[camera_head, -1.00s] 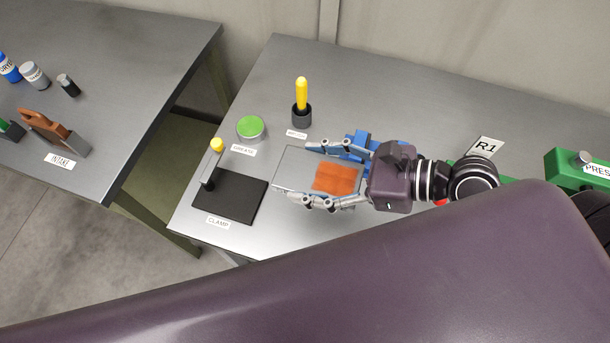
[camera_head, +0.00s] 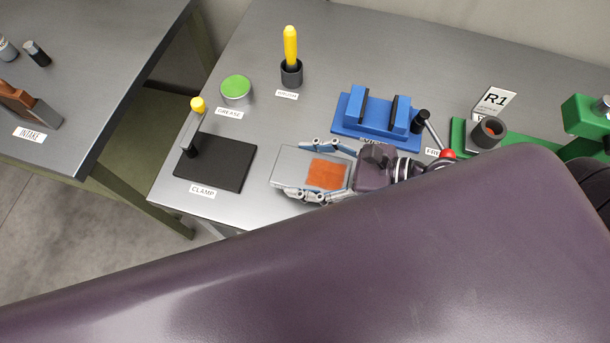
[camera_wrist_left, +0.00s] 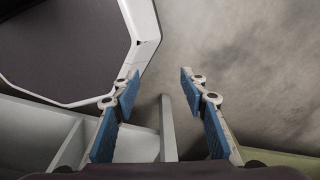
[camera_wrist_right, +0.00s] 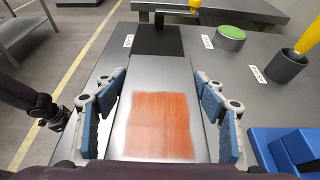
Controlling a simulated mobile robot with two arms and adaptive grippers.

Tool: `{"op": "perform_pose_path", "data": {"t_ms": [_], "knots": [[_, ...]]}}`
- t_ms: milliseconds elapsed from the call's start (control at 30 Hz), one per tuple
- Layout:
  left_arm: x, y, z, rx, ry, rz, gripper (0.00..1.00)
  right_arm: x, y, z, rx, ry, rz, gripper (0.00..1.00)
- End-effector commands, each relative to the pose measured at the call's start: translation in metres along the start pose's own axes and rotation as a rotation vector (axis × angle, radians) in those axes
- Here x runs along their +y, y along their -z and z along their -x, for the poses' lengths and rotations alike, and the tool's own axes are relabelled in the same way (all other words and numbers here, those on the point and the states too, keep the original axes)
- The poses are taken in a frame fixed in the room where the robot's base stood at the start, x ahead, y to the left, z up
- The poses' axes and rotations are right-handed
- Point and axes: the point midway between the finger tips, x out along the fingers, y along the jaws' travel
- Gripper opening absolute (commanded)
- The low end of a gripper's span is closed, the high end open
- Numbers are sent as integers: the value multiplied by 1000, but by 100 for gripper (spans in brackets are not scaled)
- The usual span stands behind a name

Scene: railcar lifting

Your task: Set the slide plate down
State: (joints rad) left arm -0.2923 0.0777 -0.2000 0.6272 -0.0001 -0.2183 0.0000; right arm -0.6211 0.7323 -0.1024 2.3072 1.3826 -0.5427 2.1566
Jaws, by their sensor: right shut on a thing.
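The slide plate (camera_head: 291,164) is a flat grey metal plate with a rusty orange patch on top. My right gripper (camera_head: 308,169) is shut on it, one finger along each long side. In the right wrist view the plate (camera_wrist_right: 158,76) lies between the blue finger pads and points toward the black clamp pad (camera_wrist_right: 158,42). In the head view the plate is right of the clamp pad (camera_head: 225,165), with bare bench between them. I cannot tell whether it touches the bench. My left gripper (camera_wrist_left: 160,85) is open and empty in the left wrist view, away from the bench top.
The clamp's yellow-knobbed post (camera_head: 193,128) stands at the pad's left edge. A green-topped grease tin (camera_head: 235,88), a yellow-handled brush in a cup (camera_head: 291,60) and a blue vise (camera_head: 376,118) stand behind. A green press (camera_head: 585,122) is at right.

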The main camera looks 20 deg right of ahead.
Motion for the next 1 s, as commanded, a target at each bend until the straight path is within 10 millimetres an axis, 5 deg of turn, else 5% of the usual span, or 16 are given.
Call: {"op": "perform_pose_path", "data": {"t_ms": [233,667,700,833,1000], "knots": [[2,-15,-11,-20,-2,-1,40,0,34,-14,0,2,-4,31],[2,-15,-12,-21,-2,-1,40,0,39,-16,-1,1,-2,31],[1,-15,-12,-20,-1,-1,40,0,39,-16,1,0,-2,69],[1,-15,-12,-20,-1,-1,40,0,39,-16,1,0,-2,82],[0,-14,-12,-18,0,-1,40,0,39,-16,1,0,-2,82]]}}
